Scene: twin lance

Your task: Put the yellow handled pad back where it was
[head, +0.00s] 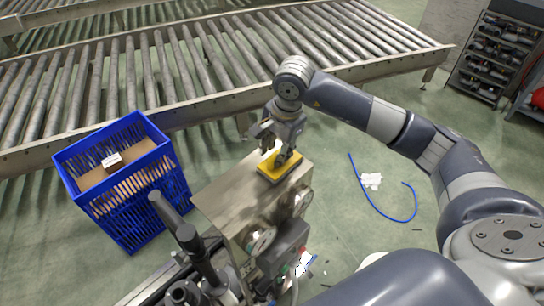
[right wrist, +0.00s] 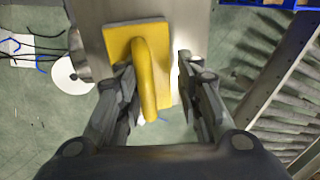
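The yellow handled pad (head: 280,166) rests on top of a metal cabinet (head: 235,190), near its right end. In the right wrist view the pad (right wrist: 119,42) shows its square plate and raised curved handle (right wrist: 149,80). My right gripper (head: 276,146) is over the pad, pointing down. In the right wrist view its fingers (right wrist: 157,72) stand apart on either side of the handle. The left finger is close to the handle; I cannot tell whether it touches. A clear gap shows between handle and right finger. My left gripper is not in view.
A blue crate (head: 130,213) with cardboard and a small white box (head: 112,160) stands on the left. A roller conveyor (head: 190,65) runs behind. A blue cable (head: 372,212) and white scraps lie on the floor at right. Dark tool-like parts (head: 190,240) stand in front of the cabinet.

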